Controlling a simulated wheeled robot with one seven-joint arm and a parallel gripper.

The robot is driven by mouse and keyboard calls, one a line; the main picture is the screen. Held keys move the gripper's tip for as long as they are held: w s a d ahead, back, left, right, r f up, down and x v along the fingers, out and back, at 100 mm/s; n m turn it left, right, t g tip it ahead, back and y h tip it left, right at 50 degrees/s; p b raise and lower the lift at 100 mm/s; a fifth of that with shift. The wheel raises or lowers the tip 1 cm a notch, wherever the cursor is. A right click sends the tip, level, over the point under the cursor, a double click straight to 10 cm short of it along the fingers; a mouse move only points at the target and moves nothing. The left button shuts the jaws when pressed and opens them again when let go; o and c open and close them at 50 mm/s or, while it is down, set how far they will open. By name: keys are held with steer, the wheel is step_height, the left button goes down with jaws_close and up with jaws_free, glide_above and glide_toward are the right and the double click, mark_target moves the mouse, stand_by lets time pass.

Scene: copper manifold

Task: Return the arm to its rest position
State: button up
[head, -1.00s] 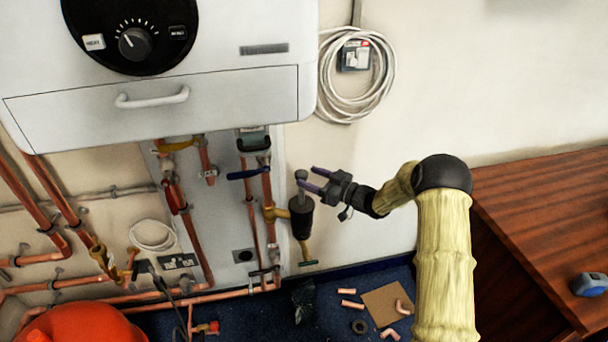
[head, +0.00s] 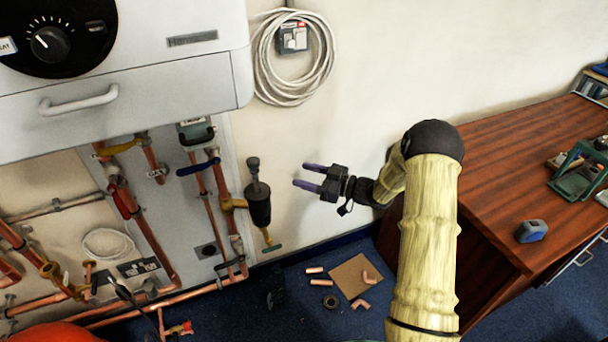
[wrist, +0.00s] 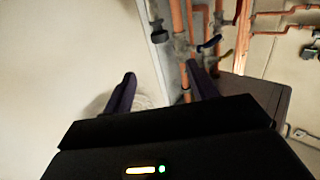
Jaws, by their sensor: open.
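My gripper (head: 304,176) is open and empty in the head view, with its dark purple fingers pointing left. It is in the air in front of the cream wall, to the right of the black cylindrical fitting on the pipes, with a gap between them. My arm (head: 430,230) stands at the right of the head view, bent at a dark joint. In the wrist view my gripper's two fingers (wrist: 160,92) are spread apart, with nothing between them but wall and pipework behind.
The black fitting (head: 258,203) hangs on copper pipes (head: 222,195) below the white boiler (head: 150,110). A coiled white cable (head: 268,75) hangs on the wall. A wooden desk (head: 480,190) with a blue tape measure (head: 531,231) stands at right. Cardboard (head: 350,275) and copper pieces lie on the blue floor.

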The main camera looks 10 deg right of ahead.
steer(key=s+d+r+m+h, duration=0.4)
steer(key=s+d+m+h, duration=0.3)
steer(key=h, duration=0.7)
steer(key=s+a+m+g+h, duration=0.2)
steer(key=s+m+g, duration=0.35)
steer(key=s, duration=1.65)
step_height(320, 180, up, 21)
steer(key=p, duration=2.1)
steer(key=shift+d+r+g, duration=0.15)
steer(key=shift+d+g, duration=0.05)
steer(key=shift+g, duration=0.15)
steer(key=shift+s, duration=0.15)
